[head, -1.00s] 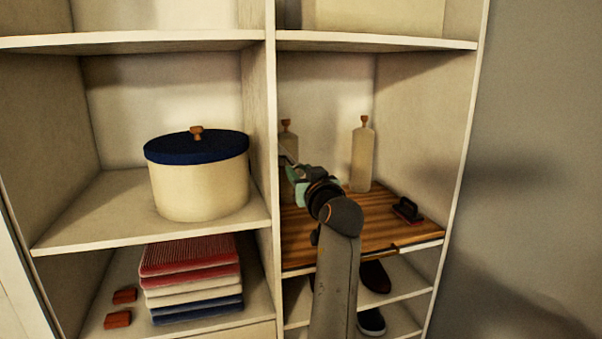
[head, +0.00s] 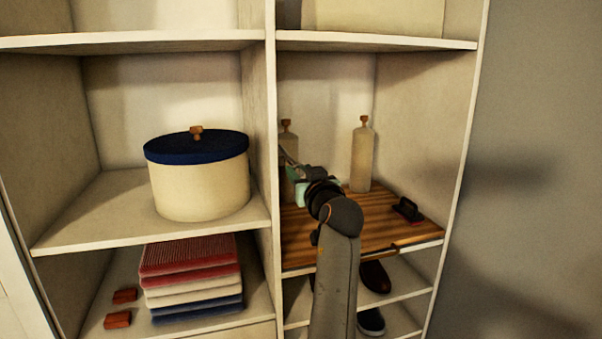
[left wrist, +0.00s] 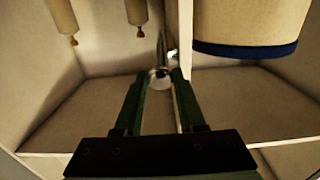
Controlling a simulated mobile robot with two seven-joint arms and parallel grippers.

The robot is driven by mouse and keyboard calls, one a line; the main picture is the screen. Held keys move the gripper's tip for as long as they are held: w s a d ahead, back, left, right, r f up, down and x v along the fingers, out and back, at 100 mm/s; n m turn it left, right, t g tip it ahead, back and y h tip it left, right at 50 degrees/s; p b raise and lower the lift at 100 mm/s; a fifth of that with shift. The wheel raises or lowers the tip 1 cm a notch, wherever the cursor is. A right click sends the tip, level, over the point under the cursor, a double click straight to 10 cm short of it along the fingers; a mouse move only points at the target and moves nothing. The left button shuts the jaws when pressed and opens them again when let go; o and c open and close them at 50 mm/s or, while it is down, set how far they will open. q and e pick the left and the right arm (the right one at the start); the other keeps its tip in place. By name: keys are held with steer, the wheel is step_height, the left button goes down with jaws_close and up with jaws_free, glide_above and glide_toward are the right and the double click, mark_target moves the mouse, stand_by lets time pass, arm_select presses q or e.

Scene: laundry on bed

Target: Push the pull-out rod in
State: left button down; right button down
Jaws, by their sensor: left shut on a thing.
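The pull-out rod (left wrist: 161,50) is a thin metal bar with a rounded, shiny end in the left wrist view. It lies beside the upright divider of the cabinet. My left gripper (left wrist: 160,78) is shut on the rod's rounded end, with one green finger on each side. In the head view my left gripper (head: 294,170) is inside the right compartment, close to the divider. There the rod is mostly hidden by the divider and the gripper. My right gripper is not in view.
Two beige bottles stand on the wooden board, one (head: 362,158) behind my gripper and one (head: 287,135) partly hidden. A dark brush (head: 408,209) lies at the board's right. A blue-lidded round box (head: 198,182) and folded towels (head: 192,280) fill the left side.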

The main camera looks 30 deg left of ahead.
mark_target(295, 162)
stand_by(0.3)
arm_select(q)
steer(key=x, duration=0.4)
steer(key=shift+r, duration=0.15)
steer(key=c, duration=0.9)
jaws_free()
steer(key=shift+c, duration=0.2)
steer(key=shift+o, duration=1.4)
steer(key=shift+w+a, duration=0.15)
steer(key=shift+a, duration=0.05)
steer(key=shift+o, duration=0.8)
steer(key=shift+d, duration=0.1)
steer(key=shift+f, duration=0.2)
